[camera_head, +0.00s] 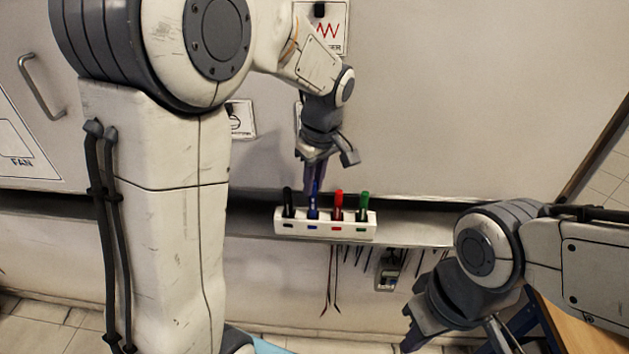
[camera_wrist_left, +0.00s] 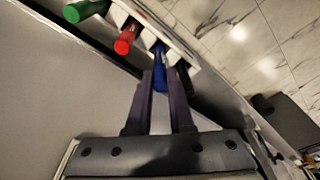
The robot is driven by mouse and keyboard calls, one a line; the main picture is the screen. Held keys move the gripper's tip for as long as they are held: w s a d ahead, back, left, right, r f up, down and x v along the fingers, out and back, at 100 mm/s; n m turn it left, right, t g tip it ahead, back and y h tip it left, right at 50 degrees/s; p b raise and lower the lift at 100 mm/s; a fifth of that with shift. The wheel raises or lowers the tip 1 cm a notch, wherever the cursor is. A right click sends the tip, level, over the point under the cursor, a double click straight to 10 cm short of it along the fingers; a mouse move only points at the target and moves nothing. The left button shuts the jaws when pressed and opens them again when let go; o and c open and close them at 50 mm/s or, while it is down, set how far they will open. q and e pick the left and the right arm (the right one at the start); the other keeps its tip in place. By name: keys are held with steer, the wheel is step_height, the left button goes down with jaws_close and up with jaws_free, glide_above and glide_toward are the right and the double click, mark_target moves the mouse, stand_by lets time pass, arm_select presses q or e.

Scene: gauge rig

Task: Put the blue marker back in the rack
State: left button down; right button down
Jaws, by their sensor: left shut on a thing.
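The white marker rack (camera_head: 325,229) sits on a narrow ledge and also shows in the left wrist view (camera_wrist_left: 191,50). The blue marker (camera_head: 314,203) stands in its slot above the blue label, between the black marker (camera_head: 288,196) and the red marker (camera_head: 338,200). My left gripper (camera_head: 313,188) is above the rack, shut on the blue marker, whose upper part is partly hidden by the fingers. In the left wrist view the blue marker (camera_wrist_left: 161,70) lies between the two fingertips. My right gripper (camera_head: 409,325) is at the lower right, away from the rack; its finger gap is unclear.
A green marker (camera_head: 363,203) stands at the rack's right end. The ledge (camera_head: 425,232) is bare to the right of the rack. Cables and a small device (camera_head: 389,270) hang below it. A handle (camera_head: 40,86) sticks out of the panel at left.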

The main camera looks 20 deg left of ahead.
arm_select(q)
steer(key=c, duration=0.7)
jaws_free()
steer(key=o, duration=0.5)
steer(key=shift+o, duration=0.2)
step_height(320, 180, up, 10)
steer(key=p, duration=0.8)
